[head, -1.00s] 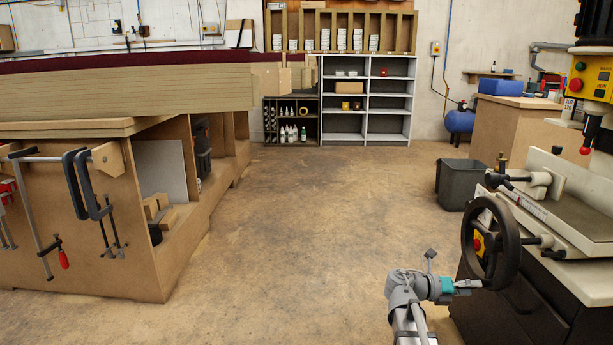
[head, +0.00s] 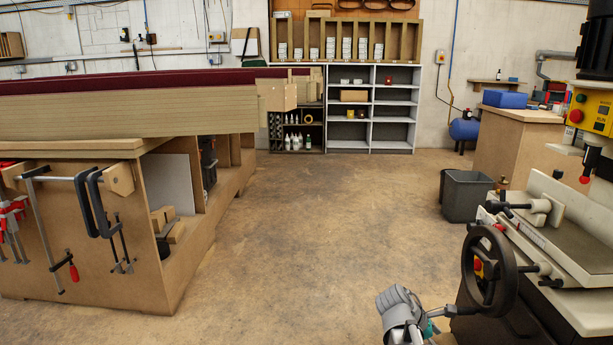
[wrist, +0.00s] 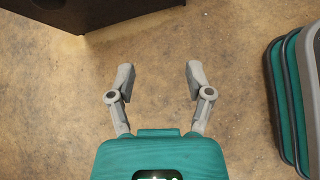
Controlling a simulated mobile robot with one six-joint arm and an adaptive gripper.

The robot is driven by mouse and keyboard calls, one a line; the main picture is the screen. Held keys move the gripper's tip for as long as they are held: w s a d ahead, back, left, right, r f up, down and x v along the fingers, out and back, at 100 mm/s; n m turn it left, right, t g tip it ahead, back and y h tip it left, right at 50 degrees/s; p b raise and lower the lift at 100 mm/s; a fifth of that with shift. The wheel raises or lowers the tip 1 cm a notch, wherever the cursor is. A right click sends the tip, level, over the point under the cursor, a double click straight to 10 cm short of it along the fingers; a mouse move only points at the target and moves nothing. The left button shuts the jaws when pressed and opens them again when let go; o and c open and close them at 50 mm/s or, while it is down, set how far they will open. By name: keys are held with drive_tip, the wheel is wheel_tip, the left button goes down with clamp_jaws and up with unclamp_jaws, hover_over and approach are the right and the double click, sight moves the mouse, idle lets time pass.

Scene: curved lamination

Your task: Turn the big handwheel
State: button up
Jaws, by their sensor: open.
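The big handwheel (head: 508,262) is a black, upright, spoked wheel on the side of the machine at the right of the head view. My gripper (head: 446,312) shows at the bottom of the head view, left of and lower than the wheel. The wheel and gripper look apart, but the gripper's fingertips are hard to make out there. In the wrist view my gripper (wrist: 160,74) has its two grey fingers spread, with only floor seen between them. The handwheel does not clearly show in the wrist view.
The machine's grey table (head: 569,216) juts out above and right of the wheel. A grey bin (head: 465,197) stands behind it. A wooden workbench (head: 95,240) with clamps fills the left. The floor (head: 310,250) between is clear. A dark edge crosses the wrist view's top left.

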drive_tip(key=s+a+r+m+y+p, duration=0.2)
drive_tip(key=a+m+y+p, duration=0.25)
drive_tip(key=a+m, duration=0.35)
drive_tip(key=s+a+r+m+y+p, duration=0.25)
drive_tip(key=a+m+y+p, duration=0.2)
drive_tip(key=a+m, duration=0.35)
wheel_tip(320, 180, up, 36)
drive_tip(key=p, duration=3.6)
drive_tip(key=shift+s+a+r+n, duration=0.15)
drive_tip(key=shift+a+n, duration=0.1)
drive_tip(key=shift+n, duration=0.15)
drive_tip(key=shift+c, duration=0.6)
